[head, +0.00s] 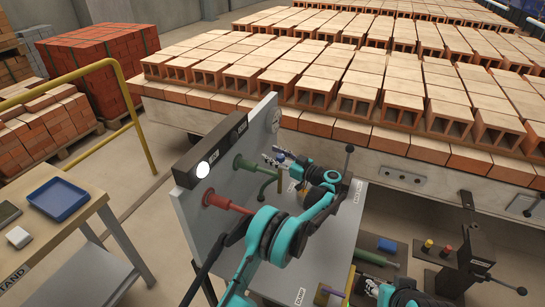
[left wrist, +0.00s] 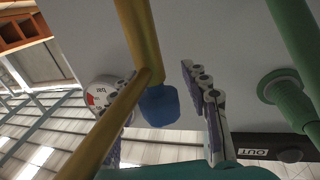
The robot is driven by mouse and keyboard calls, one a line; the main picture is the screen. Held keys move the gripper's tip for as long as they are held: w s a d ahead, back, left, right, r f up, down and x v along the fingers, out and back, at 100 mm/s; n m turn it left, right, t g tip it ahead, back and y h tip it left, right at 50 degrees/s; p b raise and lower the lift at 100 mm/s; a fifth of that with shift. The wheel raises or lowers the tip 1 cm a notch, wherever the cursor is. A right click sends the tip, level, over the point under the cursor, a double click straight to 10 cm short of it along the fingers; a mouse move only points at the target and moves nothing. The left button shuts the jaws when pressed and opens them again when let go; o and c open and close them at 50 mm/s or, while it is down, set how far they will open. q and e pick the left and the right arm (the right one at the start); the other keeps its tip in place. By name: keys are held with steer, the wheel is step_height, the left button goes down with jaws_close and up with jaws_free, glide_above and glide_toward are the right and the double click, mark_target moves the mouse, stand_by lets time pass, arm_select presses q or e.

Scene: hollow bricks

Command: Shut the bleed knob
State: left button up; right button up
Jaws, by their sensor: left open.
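A blue knob (left wrist: 158,105) sits at a bend of a yellow pipe (left wrist: 138,40) in the left wrist view. I take it to be the bleed knob. My left gripper (left wrist: 160,98) is open, with one finger on each side of the knob in the picture. The yellow pipe partly hides the left finger. I cannot tell whether either finger touches the knob. In the head view my left gripper (head: 275,159) is in front of the grey panel, and the knob is too small to make out clearly. My right gripper (head: 369,286) is low at the bottom edge; its finger state is unclear.
A green pipe (head: 252,166) and a red pipe (head: 228,203) stick out from the panel (head: 190,215) close to my left arm. A round gauge (left wrist: 103,92) is beside the knob. A brick-loaded car (head: 340,130) stands behind. A table with a blue tray (head: 58,199) is at left.

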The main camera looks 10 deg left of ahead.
arm_select(q)
steer(key=shift+w+a, duration=0.1)
steer(key=shift+a, duration=0.15)
steer(key=shift+c, duration=0.2)
jaws_close()
